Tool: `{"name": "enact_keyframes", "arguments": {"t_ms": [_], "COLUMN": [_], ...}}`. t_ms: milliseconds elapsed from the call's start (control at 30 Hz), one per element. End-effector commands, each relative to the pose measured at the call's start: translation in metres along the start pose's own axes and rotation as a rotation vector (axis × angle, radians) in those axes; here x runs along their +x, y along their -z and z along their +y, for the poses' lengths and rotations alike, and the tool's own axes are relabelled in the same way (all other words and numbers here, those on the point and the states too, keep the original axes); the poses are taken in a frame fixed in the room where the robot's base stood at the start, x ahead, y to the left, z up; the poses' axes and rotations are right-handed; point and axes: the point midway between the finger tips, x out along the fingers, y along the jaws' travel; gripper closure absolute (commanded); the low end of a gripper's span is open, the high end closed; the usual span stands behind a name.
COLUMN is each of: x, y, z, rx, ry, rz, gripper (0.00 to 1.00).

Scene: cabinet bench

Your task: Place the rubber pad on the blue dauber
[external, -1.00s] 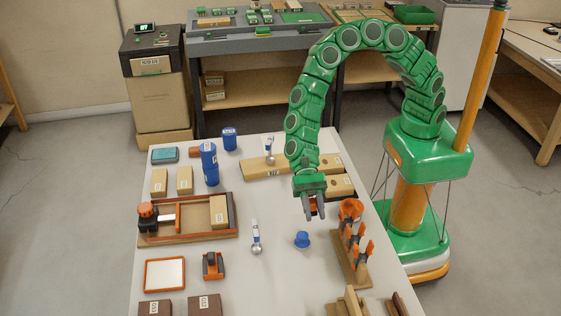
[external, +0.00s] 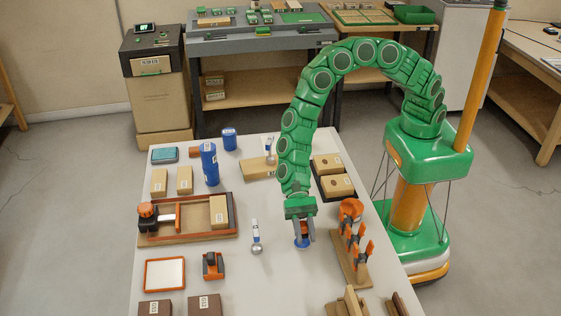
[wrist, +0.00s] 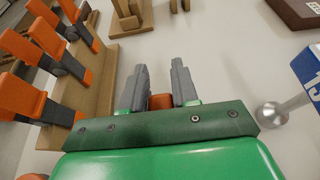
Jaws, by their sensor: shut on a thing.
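My gripper (external: 303,239) is shut on a small orange-brown piece, which shows between the fingers in the wrist view (wrist: 161,102). Most of this piece is hidden by the fingers, so I cannot tell for certain that it is the rubber pad. A small blue piece (external: 301,244), which looks like the blue dauber, stands on the white table directly below my fingertips in the external view. The fingers cover most of it. I cannot tell whether the held piece touches it. The dauber is not visible in the wrist view.
A wooden rack with orange-and-grey tools (external: 351,250) stands close on the right. A blue-handled tool with a silver ball (external: 256,238) is to the left; the ball also shows in the wrist view (wrist: 271,115). An orange-framed wooden fixture (external: 183,236) lies further left.

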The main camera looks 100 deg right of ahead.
Motion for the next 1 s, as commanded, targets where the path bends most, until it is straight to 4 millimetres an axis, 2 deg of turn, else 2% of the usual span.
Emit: {"name": "enact_keyframes", "arguments": {"t_ms": [367,400,567,900,1000], "x": [0.0013,0.0013,0.0011,0.0001,-0.0075], "y": [0.0021,0.0023,0.002,0.0,-0.0004], "z": [0.0001,0.0,0.0001,0.0001,-0.0005], "rx": [-0.001,-0.001,-0.001,-0.002,0.0], "ry": [0.0,0.0,0.0,0.0,0.002], "rz": [-0.001,-0.002,-0.002,-0.002,-0.002], "gripper": [1.0,0.68,0.45,0.45,0.45]}}
